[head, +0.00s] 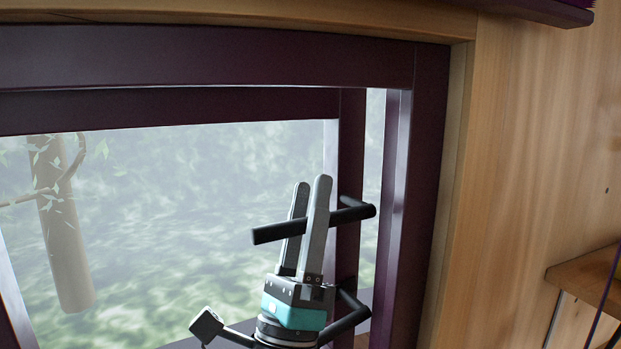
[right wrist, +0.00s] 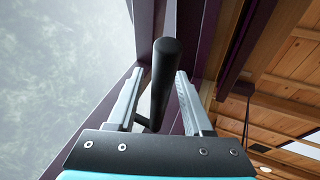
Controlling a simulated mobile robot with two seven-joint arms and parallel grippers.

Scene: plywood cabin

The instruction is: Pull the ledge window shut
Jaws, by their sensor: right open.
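The window sash (head: 347,165) has a dark purple frame around a glass pane and stands open outward. A gap shows between it and the purple outer frame (head: 425,150) on the right. A black bar handle (head: 345,215) sticks out from the sash's right upright. My right gripper (head: 309,183) points up at the handle with its fingers open. In the right wrist view, the handle (right wrist: 166,75) runs between the two fingers (right wrist: 155,88), with space showing on both sides. The lower handle mount is partly hidden behind my right wrist. My left gripper is not in view.
A wooden wall (head: 530,140) lies right of the window. A wooden shelf (head: 585,280) juts out at the lower right. A purple-edged ledge (head: 545,8) hangs at the top right. A trunk (head: 65,240) and greenery show through the glass.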

